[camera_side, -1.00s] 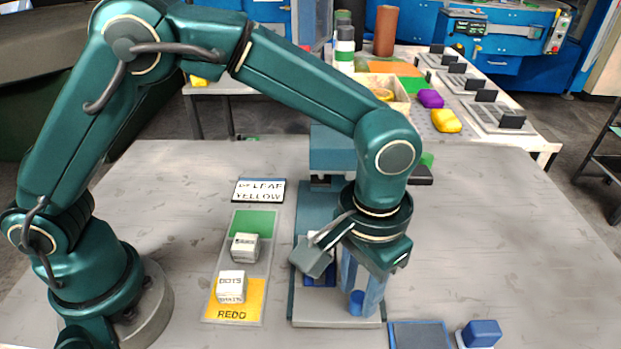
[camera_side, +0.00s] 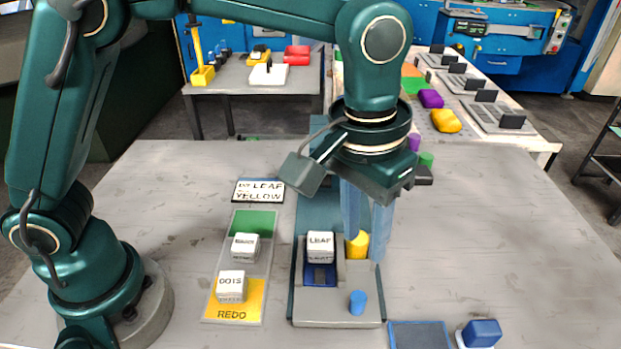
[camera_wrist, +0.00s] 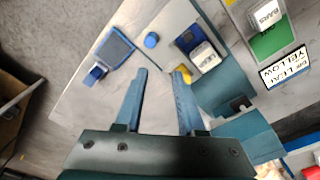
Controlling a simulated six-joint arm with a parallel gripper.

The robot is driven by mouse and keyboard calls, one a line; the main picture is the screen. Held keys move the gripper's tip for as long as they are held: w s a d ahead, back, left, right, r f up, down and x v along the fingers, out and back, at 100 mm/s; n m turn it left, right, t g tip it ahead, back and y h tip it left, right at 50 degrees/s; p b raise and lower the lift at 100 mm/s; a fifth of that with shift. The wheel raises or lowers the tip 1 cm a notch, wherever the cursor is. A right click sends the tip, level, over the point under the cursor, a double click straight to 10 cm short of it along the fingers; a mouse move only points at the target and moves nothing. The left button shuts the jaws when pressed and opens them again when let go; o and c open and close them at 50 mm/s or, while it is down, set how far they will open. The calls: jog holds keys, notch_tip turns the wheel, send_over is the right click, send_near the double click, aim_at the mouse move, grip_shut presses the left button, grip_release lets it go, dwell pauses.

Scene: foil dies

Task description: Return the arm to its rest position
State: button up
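My gripper (camera_side: 365,248) points down above the grey-blue press (camera_side: 338,315). In the wrist view its two fingers (camera_wrist: 161,73) stand apart with nothing between the tips. The white LEAF die (camera_side: 320,246) sits on the press at the blue recess; it also shows in the wrist view (camera_wrist: 204,57). A yellow cylinder (camera_side: 356,247) shows behind and between the fingers in the side view. In the wrist view it lies past the right fingertip, partly hidden (camera_wrist: 184,71). A short blue cylinder (camera_side: 358,302) stands at the press's front.
A card reading LEAF YELLOW (camera_side: 259,190) lies behind a strip with a green area (camera_side: 253,222) and an orange REDO area (camera_side: 238,314). Two white dice (camera_side: 244,247) (camera_side: 231,286) sit on the strip. A dark pad (camera_side: 419,336) and blue block (camera_side: 481,332) are front right. The table's right side is clear.

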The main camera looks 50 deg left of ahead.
jog(key=s+a+r+n+t, duration=0.2)
jog(key=s+a+r+t, duration=0.1)
jog(key=a+r, duration=0.65)
jog(key=s+a+f+m+t, duration=0.1)
jog(key=s+a+f, duration=0.5)
jog(key=s+a, duration=0.1)
jog(key=shift+s+a+f+t+y, duration=0.15)
jog(key=shift+s+a+t+y, duration=0.15)
jog(key=shift+t, duration=0.1)
